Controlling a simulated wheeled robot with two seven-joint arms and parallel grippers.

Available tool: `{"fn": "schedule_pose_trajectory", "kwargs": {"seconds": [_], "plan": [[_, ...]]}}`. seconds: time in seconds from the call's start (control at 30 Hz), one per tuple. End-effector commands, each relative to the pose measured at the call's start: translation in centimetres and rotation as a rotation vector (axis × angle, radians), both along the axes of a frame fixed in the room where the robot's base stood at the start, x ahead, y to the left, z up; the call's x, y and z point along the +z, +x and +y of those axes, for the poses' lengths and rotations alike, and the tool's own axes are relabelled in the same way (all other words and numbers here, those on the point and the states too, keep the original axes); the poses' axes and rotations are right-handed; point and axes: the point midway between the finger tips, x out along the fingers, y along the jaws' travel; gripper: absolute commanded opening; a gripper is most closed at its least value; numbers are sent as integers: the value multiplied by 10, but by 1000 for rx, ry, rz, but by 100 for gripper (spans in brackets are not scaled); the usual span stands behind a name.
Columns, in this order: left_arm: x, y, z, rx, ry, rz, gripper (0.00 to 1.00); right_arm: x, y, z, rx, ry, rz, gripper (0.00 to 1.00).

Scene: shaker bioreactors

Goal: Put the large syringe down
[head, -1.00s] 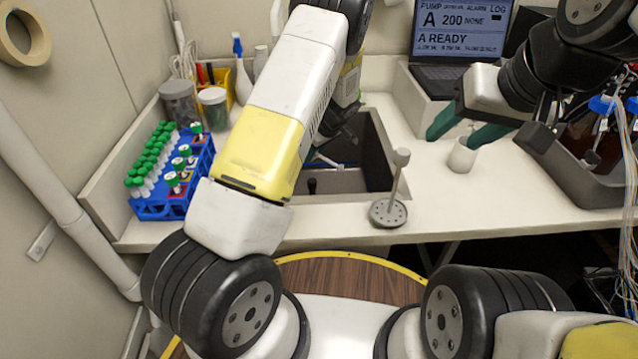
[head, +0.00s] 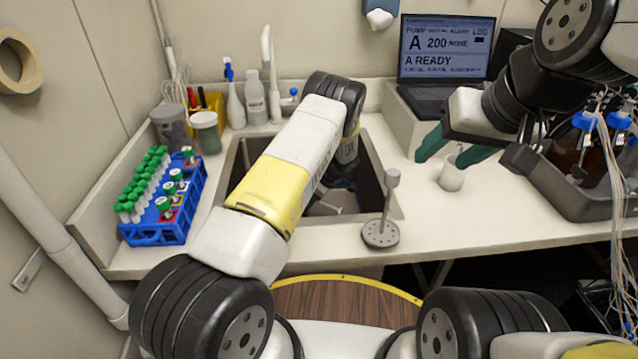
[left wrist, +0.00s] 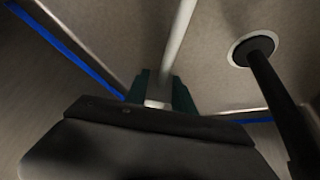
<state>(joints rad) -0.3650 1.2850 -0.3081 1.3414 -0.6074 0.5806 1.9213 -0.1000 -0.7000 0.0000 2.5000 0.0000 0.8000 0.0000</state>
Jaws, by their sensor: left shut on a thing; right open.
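My left gripper (head: 340,188) is down inside the sink (head: 236,168), partly hidden by its own arm. In the left wrist view its green fingers (left wrist: 163,92) are shut on a pale, narrow thing (left wrist: 158,103), which I take to be the large syringe; only a small part shows, and I cannot tell whether it touches the sink. A pale rod runs upward in the picture just beyond the fingers. My right gripper (head: 452,153) is open and empty, its green fingers above a small white cup (head: 452,176) on the counter.
A blue rack (head: 188,212) of green-capped tubes stands left of the sink. Jars and bottles (head: 255,100) stand behind it. A grey tray (head: 590,200) with bottles lies far right.

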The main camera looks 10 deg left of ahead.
Motion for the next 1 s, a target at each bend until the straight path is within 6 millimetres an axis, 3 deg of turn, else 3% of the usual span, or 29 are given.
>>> {"fn": "schedule_pose_trajectory", "kwargs": {"seconds": [0.77, 0.8, 0.87, 1.0], "plan": [[-15, 1, 0, -2, -1, -2, 0, 0, 0, 0, 0, 0, 0, 54], [-15, 1, 0, -2, -1, -2, 38, 0, 0, 0, 0, 0, 0, 54], [-15, 1, -1, -2, -1, -1, 50, 0, 0, 0, 0, 0, 0, 54], [-15, 1, -1, -2, -1, -1, 52, 0, 0, 0, 0, 0, 0, 54]]}}
